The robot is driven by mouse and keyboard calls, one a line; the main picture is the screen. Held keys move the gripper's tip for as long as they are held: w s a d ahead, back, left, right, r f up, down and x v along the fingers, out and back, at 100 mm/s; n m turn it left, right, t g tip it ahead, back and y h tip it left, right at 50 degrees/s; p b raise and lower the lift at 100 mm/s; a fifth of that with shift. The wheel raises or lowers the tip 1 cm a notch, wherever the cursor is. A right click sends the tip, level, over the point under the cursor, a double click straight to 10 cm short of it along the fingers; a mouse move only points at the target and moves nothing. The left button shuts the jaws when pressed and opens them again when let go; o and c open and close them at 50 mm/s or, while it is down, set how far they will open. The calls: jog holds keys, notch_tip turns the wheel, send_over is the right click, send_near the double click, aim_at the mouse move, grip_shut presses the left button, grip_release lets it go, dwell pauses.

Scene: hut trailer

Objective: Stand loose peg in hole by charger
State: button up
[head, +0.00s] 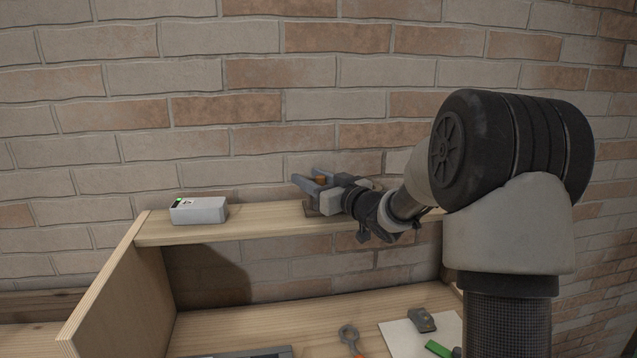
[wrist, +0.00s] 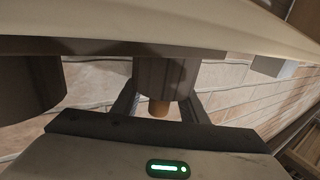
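My gripper (head: 311,183) reaches in from the right just above the wall shelf, its two fingers apart. A small orange-brown peg (head: 320,180) shows between them. In the wrist view, where the shelf is at the top, the peg (wrist: 158,108) sticks out from a grey-brown block (wrist: 165,78), with visible gaps to both fingers. The peg's lower part and any hole are hidden. A brown block (head: 311,211) partly shows under the gripper on the shelf. The charger (head: 198,211), a pale box with a green-marked end, stands further left; a pale box at the wrist view's right may be it.
The wooden shelf (head: 260,222) is narrow, with a brick wall (head: 250,140) close behind it. Its stretch between charger and gripper is clear. Below, on the bench, lie a ring-ended tool (head: 349,335), a grey object (head: 421,320) and a green piece (head: 438,348).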

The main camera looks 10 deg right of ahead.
jog(key=b+v, duration=0.1)
jog(key=v, duration=1.6)
jog(key=shift+s, duration=0.2)
jog(key=a+r+n+g+h+p, duration=0.1)
jog(key=a+r+g+h, duration=0.1)
jog(key=a+h, duration=0.35)
jog(key=s+d+m+g+h+p, duration=0.3)
jog(key=s+d+m+h, duration=0.2)
jog(key=s, duration=0.6)
jog(key=s+a+f+g+y, duration=0.1)
jog(key=s+a+g, duration=0.1)
jog(key=s, duration=0.6)
jog(key=s+a+f+m+g+y+p, duration=0.1)
jog(key=s+a+f+g, duration=0.1)
jog(key=s, duration=0.6)
jog(key=shift+s+a+f+g, duration=0.3)
jog(key=shift+s+a+g, duration=0.05)
jog(key=shift+a+g, duration=0.4)
jog(key=shift+a, duration=0.1)
